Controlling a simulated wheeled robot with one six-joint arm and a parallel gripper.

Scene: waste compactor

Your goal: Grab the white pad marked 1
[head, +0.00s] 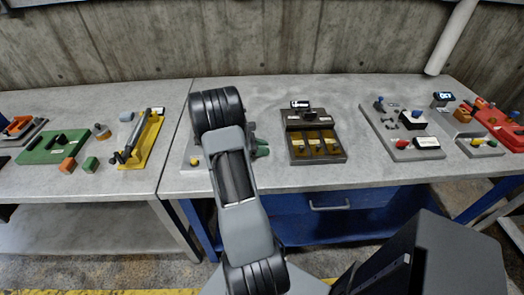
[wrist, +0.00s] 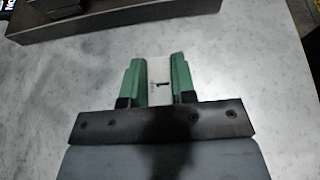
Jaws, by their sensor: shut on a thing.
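The white pad marked 1 (wrist: 159,72) sits between the two green fingers of my gripper (wrist: 158,66) in the wrist view. The fingers are shut on its two sides, and the black mark faces the camera. Whether the pad rests on the grey tabletop or hangs just above it, I cannot tell. In the head view my arm covers the pad, and only a bit of my gripper's green fingers (head: 262,148) shows to the right of the arm.
A dark box with yellow compartments (head: 318,147) stands right of my gripper, and its edge (wrist: 110,22) crosses the top of the wrist view. A grey panel (head: 189,168) is partly hidden by my arm. A yellow stand (head: 141,145) is at left. Bare tabletop lies around my gripper.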

